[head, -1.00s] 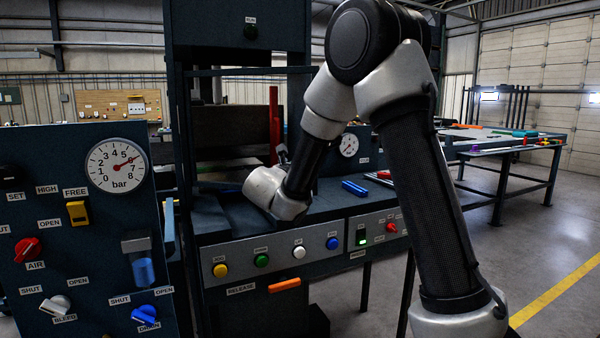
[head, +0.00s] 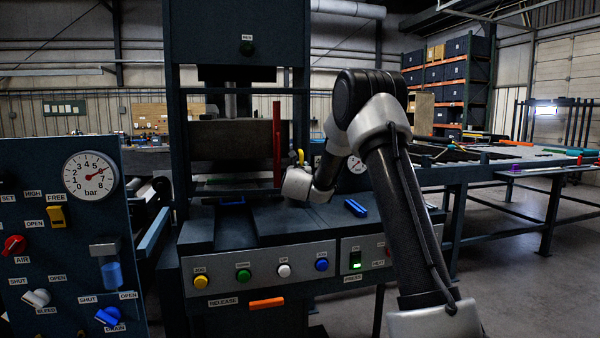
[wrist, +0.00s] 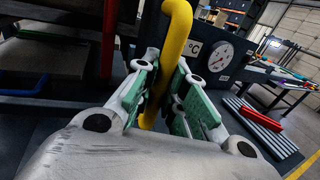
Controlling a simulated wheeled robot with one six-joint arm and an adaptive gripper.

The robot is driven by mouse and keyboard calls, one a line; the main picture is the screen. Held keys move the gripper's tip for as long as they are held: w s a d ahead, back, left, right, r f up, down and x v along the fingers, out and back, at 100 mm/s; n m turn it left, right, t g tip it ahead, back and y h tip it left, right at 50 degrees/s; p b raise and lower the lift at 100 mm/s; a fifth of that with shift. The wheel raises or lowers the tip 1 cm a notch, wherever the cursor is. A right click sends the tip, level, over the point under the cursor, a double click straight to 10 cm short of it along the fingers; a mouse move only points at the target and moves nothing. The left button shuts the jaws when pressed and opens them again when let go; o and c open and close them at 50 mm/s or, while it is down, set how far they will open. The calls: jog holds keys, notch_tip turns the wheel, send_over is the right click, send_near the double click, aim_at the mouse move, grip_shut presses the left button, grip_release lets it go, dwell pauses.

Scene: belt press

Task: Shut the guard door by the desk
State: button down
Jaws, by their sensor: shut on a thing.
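My gripper (wrist: 165,88) has its green-padded fingers closed around an upright yellow bar (wrist: 177,38), which looks like a handle. In the head view the yellow bar (head: 300,156) shows as a small piece above my gripper (head: 298,168), at the right front of the press opening. A red upright post (head: 277,145) stands just left of it; it also shows in the wrist view (wrist: 108,38). I cannot make out a door panel, or how the bar joins one. My arm hides part of the press's right side.
A valve panel (head: 70,240) stands at left. A long table (head: 480,172) is at right, with clear floor before it.

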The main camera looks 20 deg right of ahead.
jog(key=shift+d, duration=0.1)
jog(key=c, duration=1.7)
grip_release()
jog(key=v, duration=1.2)
jog(key=shift+c, duration=0.6)
